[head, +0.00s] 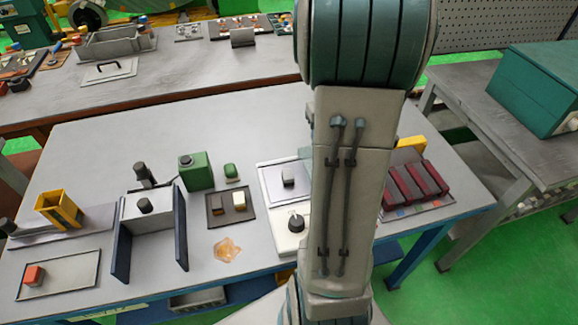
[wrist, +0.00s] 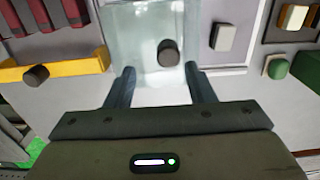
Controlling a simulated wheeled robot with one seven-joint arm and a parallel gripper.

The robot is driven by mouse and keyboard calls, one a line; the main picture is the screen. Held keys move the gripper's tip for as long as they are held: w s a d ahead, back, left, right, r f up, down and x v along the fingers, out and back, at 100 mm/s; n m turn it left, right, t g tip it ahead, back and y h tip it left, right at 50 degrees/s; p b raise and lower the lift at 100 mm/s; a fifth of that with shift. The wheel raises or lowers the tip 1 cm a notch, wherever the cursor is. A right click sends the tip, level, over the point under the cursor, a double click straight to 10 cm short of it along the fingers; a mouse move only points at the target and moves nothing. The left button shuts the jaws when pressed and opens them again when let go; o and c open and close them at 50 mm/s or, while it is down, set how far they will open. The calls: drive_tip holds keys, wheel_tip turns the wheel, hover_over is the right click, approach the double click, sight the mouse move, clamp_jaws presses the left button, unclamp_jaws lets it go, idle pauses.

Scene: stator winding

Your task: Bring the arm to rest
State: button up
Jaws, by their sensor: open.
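My arm (head: 345,190) rises through the middle of the head view and hides part of the table behind it. My gripper (wrist: 160,82) shows only in the wrist view, where its two dark fingers are apart. A pale, glassy panel (wrist: 125,35) with a dark round knob (wrist: 168,53) shows beyond and between the fingers. I cannot tell how far it is from the fingertips. Nothing is visibly clamped. In the head view my gripper is hidden.
The grey table (head: 85,150) holds a dark-sided fixture (head: 148,215), a green box (head: 196,170), a dark tray (head: 215,218) and dark red blocks (head: 415,185). A yellow bar (wrist: 80,67) lies left of the fingers. A teal box (head: 540,85) stands on the right bench.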

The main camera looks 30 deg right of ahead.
drive_tip(key=s+a+r, duration=0.1)
drive_tip(key=a+r, duration=0.2)
drive_tip(key=a, duration=0.3)
drive_tip(key=a+r+n+t, duration=0.1)
drive_tip(key=a+r, duration=0.1)
drive_tip(key=a, duration=0.5)
drive_tip(key=shift+s+a+r+n+t, duration=0.15)
drive_tip(key=shift+s+r+n+t, duration=0.15)
drive_tip(key=shift+s+r, duration=0.1)
drive_tip(key=shift+n+t, duration=0.8)
drive_tip(key=shift+t, duration=0.1)
drive_tip(key=s+a, duration=0.2)
drive_tip(key=a, duration=0.1)
drive_tip(key=s+a+r, duration=0.1)
drive_tip(key=s+a, duration=0.2)
drive_tip(key=a, duration=0.1)
drive_tip(key=s+a+r, duration=0.1)
drive_tip(key=s+a, duration=0.1)
drive_tip(key=a, duration=0.1)
drive_tip(key=shift+s+a, duration=0.25)
drive_tip(key=shift+a, duration=0.05)
drive_tip(key=shift+c, duration=0.2)
